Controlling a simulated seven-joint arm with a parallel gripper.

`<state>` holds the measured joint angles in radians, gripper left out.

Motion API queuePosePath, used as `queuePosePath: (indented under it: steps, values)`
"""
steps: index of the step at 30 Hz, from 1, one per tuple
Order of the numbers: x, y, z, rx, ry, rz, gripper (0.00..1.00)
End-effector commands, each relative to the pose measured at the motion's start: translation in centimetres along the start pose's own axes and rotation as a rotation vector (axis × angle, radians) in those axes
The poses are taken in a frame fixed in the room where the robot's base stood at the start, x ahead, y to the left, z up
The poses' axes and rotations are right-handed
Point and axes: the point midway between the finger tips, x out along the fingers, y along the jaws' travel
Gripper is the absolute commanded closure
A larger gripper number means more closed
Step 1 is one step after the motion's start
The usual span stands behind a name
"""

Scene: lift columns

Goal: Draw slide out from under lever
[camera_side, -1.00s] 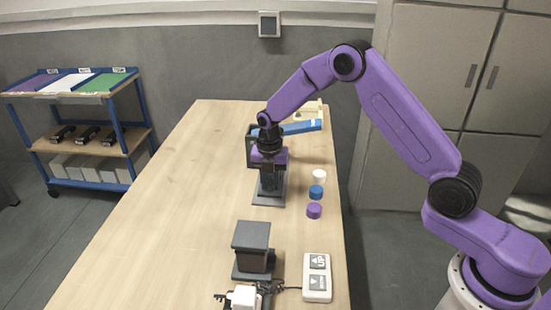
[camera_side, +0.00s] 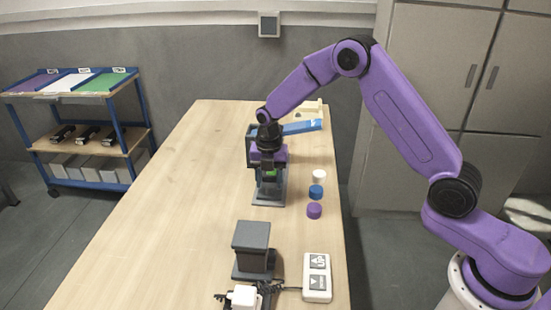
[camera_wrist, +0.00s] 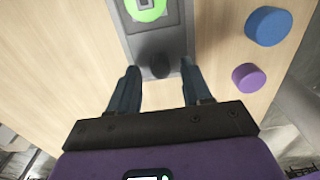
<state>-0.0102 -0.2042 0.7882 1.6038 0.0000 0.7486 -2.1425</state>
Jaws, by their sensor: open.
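My gripper (camera_side: 267,170) is over the grey column unit (camera_side: 251,150) at the far part of the table. In the wrist view its two fingers (camera_wrist: 160,82) are apart, with nothing clamped between them. A dark rounded knob (camera_wrist: 158,63) on the unit's grey plate lies between and just ahead of the fingertips; I cannot tell whether they touch it. A bright green disc (camera_wrist: 146,9) with a dark symbol shows beyond the knob, cut by the frame's top. Which part is the slide and which the lever is not clear; my gripper hides much of the unit in the side view.
White, blue (camera_side: 316,191) and purple (camera_side: 314,211) round caps stand right of the unit. A second grey column (camera_side: 251,240) and a white two-button pendant (camera_side: 317,278) are nearer. A blue bar-like object (camera_side: 302,127) lies behind. The table's left side is clear.

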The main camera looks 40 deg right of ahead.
Motion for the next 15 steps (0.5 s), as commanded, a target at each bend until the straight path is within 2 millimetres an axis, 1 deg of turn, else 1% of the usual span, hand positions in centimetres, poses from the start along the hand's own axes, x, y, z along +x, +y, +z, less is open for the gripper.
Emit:
queuePosePath:
  steps: [15]
  values:
    - [-3.1,0.0,0.0,0.001,0.0,0.0,0.51]
